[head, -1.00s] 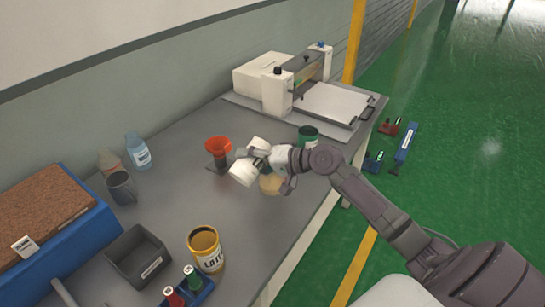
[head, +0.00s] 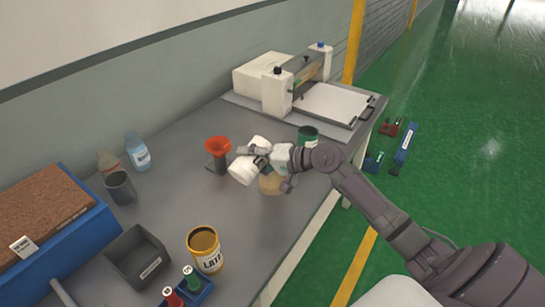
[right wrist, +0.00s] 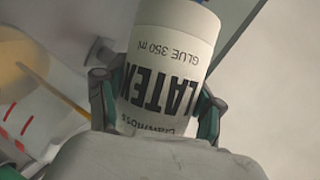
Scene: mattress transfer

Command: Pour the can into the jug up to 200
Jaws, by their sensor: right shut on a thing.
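My right gripper (head: 264,158) is shut on a white can (head: 243,172), tilted above the table. In the right wrist view the can (right wrist: 165,70) sits between both fingers, and its black LATEX GLUE 350 ml lettering is upside down. Red marks on a pale see-through surface, seemingly the jug (right wrist: 18,130), show at that view's left edge, beside the can. In the head view a round beige patch (head: 270,185) lies under the gripper, partly hidden; I cannot tell whether it is in the jug. No pouring stream or fill level can be made out. My left gripper is not in view.
A green can (head: 308,135) stands behind the gripper. An open yellow-filled can (head: 206,250), a dark bin (head: 137,256), a grey mug (head: 120,187) and bottles stand at the left.

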